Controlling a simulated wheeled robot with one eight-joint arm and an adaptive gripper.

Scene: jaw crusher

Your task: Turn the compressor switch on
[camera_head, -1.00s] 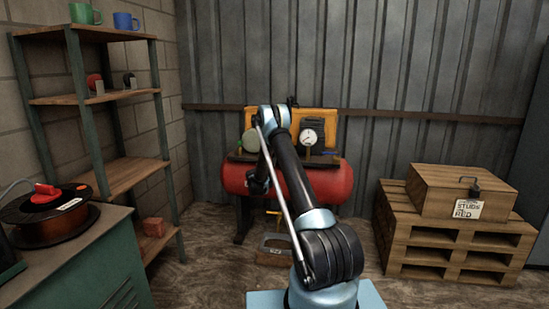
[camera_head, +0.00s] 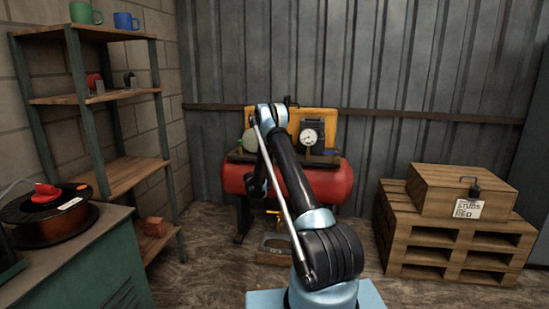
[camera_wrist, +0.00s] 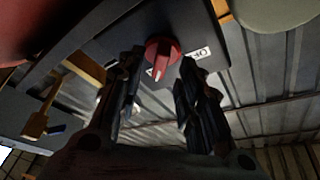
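The compressor (camera_head: 335,182) has a red tank and stands against the back wall, partly hidden behind my arm in the head view. In the wrist view a red rotary switch (camera_wrist: 163,50) sits on a dark panel, with a white line on its lower part. A white label (camera_wrist: 203,54) with dark, upside-down lettering is beside it, partly covered by a finger. My gripper (camera_wrist: 161,62) is open, one finger on each side of the switch. I cannot tell whether either finger touches it. The head view does not show the switch or the fingertips clearly.
A round gauge (camera_head: 309,137) and an orange panel (camera_head: 327,121) are at the compressor's top. A shelf rack (camera_head: 120,176) and green cabinet (camera_head: 85,265) stand left. A pallet stack (camera_head: 450,240) with a wooden box (camera_head: 450,190) stands right. A toolbox (camera_head: 273,257) lies below the tank.

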